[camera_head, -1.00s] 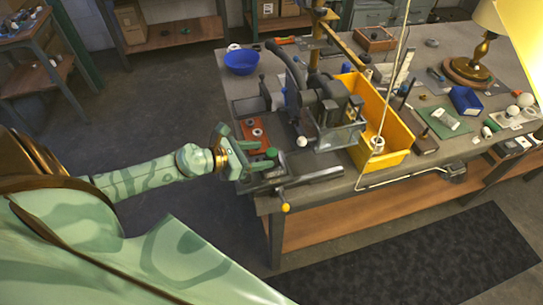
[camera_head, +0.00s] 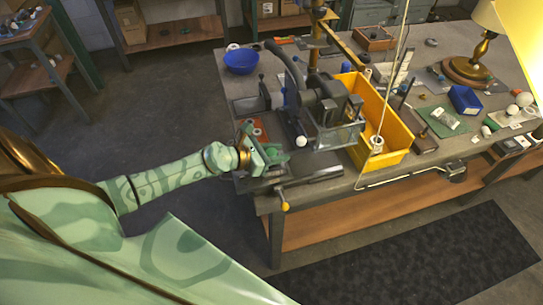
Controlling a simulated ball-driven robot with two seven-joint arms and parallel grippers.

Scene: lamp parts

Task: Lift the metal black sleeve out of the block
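A red-orange block (camera_head: 261,125) lies at the left end of the workbench, beside the grey machine. My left arm and gripper cover much of it, and a small round part shows on its top. I cannot make out the black metal sleeve for certain; it may be hidden behind the gripper. My pale green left gripper (camera_head: 275,156) is over the near side of the block, at the bench's left edge. Its fingers overlap in this view, so I cannot tell how far apart they are or whether anything is between them. My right gripper is not in view.
The grey machine (camera_head: 322,112) with a dark wheel stands just right of the gripper. A yellow-knobbed lever (camera_head: 285,206) sticks out at the front edge.

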